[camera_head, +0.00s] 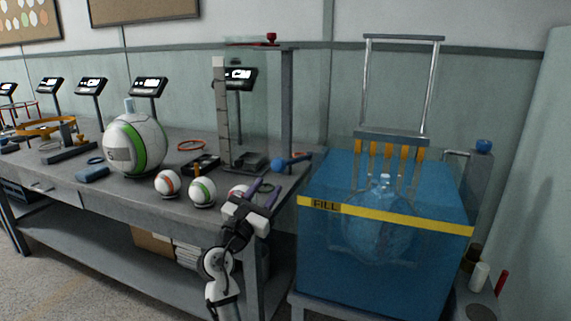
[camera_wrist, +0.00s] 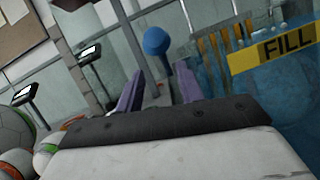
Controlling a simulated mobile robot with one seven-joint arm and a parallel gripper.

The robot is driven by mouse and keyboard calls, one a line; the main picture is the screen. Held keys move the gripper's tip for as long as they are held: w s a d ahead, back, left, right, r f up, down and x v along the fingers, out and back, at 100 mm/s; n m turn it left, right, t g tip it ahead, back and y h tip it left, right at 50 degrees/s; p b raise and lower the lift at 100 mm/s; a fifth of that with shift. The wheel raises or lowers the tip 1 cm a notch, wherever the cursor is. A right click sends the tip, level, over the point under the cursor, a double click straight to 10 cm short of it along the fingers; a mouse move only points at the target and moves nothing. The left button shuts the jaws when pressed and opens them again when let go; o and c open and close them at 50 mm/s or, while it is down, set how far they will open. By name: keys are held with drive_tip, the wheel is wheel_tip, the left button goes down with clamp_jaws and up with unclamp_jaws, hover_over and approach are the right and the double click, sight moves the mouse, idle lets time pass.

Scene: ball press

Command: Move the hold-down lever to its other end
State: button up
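A lever with a blue ball knob (camera_head: 278,165) sticks out at the right end of the bench, beside the tall grey press post. The blue knob (camera_wrist: 157,42) also shows in the wrist view, ahead of and between the finger directions, on a stem that runs down behind it. I take this as the hold-down lever; no label shows. My gripper (camera_head: 264,191), with two purple fingers, is below and in front of the knob in the head view. In the wrist view its fingers (camera_wrist: 160,82) are apart, with nothing between them. The knob appears clear of the fingers.
A blue water tank (camera_head: 330,255) with a yellow FILL band stands right of the bench. Another blue knob (camera_head: 483,146) tops a post behind it. Striped balls (camera_head: 203,191) lie on the bench left of my gripper; a larger green-striped ball (camera_head: 135,145) stands farther left.

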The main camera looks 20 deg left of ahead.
sight(283, 164)
drive_tip(key=x, duration=1)
drive_tip(key=shift+s+b, duration=0.1)
drive_tip(key=shift+b, duration=0.2)
clamp_jaws()
